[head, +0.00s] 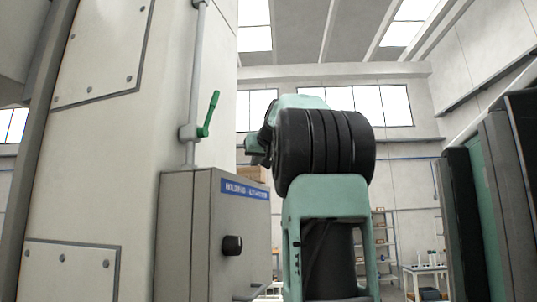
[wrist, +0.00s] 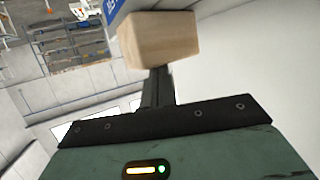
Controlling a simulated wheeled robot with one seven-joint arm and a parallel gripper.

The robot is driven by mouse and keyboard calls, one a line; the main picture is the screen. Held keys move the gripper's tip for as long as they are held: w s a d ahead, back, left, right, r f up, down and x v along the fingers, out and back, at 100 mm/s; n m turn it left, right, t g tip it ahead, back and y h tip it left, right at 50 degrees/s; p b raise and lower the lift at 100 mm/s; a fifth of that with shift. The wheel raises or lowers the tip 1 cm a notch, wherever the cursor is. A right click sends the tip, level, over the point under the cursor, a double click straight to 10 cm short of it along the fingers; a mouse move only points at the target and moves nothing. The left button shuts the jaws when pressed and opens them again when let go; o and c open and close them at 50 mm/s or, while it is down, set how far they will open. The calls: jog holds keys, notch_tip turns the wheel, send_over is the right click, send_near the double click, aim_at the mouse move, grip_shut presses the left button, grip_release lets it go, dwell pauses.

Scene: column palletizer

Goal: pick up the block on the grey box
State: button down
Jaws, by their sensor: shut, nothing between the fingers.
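The grey box (head: 190,235) with a blue label and a black knob stands left of centre in the head view. The light wooden block (head: 252,174) sits on top of it, partly hidden behind my arm. In the wrist view the block (wrist: 158,40) is large at the top centre, beside a piece of the blue label. My gripper (wrist: 158,76) shows there as dark fingers closed together, with their tips just at the block's near edge. Nothing is between them. I cannot tell whether they touch the block. In the head view the fingers are mostly hidden.
A tall pale machine panel (head: 110,140) rises on the left, with a vertical pipe and a green lever (head: 209,114) above the grey box. Shelves (head: 381,235) and a white table (head: 427,276) stand far back on the right.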

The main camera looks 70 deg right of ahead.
jog(key=shift+f, duration=0.2)
jog(key=shift+s+a+b, duration=0.55)
jog(key=shift+s+a, duration=0.3)
jog(key=shift+a, duration=0.1)
